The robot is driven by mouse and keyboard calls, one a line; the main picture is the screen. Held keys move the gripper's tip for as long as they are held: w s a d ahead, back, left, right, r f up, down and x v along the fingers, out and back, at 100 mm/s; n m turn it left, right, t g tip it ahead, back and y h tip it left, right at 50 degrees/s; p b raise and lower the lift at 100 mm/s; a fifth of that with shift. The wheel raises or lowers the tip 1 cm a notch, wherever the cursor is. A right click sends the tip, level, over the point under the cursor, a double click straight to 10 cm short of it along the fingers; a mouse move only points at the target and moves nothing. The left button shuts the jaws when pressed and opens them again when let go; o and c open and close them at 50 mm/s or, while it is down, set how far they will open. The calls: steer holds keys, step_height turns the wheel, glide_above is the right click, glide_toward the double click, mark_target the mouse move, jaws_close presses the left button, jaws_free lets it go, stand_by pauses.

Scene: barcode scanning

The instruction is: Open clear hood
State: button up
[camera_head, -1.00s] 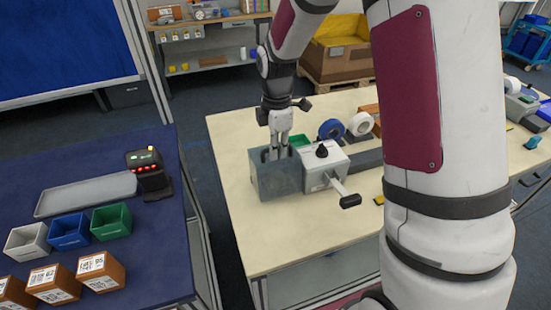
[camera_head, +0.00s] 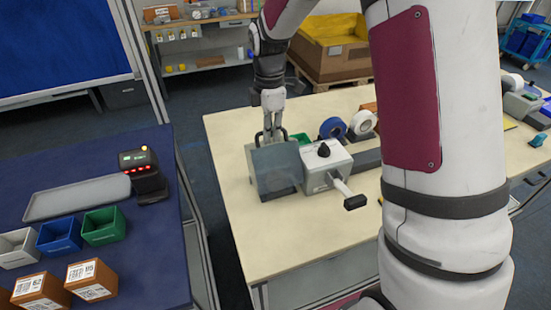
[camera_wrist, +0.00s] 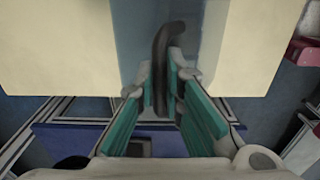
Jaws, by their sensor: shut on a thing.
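The clear hood (camera_head: 277,167) is a see-through bluish box on the left side of a grey machine (camera_head: 325,165) on the cream table. The hood looks tilted, with its dark handle (camera_head: 264,137) raised at the top. My gripper (camera_head: 273,119) is above the hood and shut on this handle. In the wrist view the dark curved handle (camera_wrist: 164,70) runs between the green-padded fingers of my gripper (camera_wrist: 165,95). The hood shows in the wrist view as a pale blue panel beyond the fingers. The exact contact on the handle is partly hidden by the fingers.
The machine has a black knob (camera_head: 323,150) and a lever with a black grip (camera_head: 355,202) at its front right. The cream table (camera_head: 230,220) is clear at front left. A blue table (camera_head: 150,235) stands left.

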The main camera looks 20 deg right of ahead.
steer(key=shift+w, duration=0.55)
steer(key=shift+w+f+b, duration=0.15)
steer(key=shift+w+b, duration=1)
steer(key=shift+w, duration=0.4)
steer(key=shift+w+f+b, duration=0.25)
steer(key=shift+w+b, duration=0.25)
steer(key=shift+w, duration=0.15)
steer(key=shift+w+f+b, duration=0.2)
steer(key=shift+w+b, duration=0.25)
steer(key=shift+w, duration=0.2)
steer(key=shift+w+f+b, duration=0.35)
steer(key=shift+w+b, duration=0.15)
steer(key=shift+w, duration=0.15)
steer(key=shift+w+f+b, duration=0.35)
steer(key=shift+w+b, duration=0.1)
steer(key=shift+w, duration=0.15)
steer(key=o, duration=1.1)
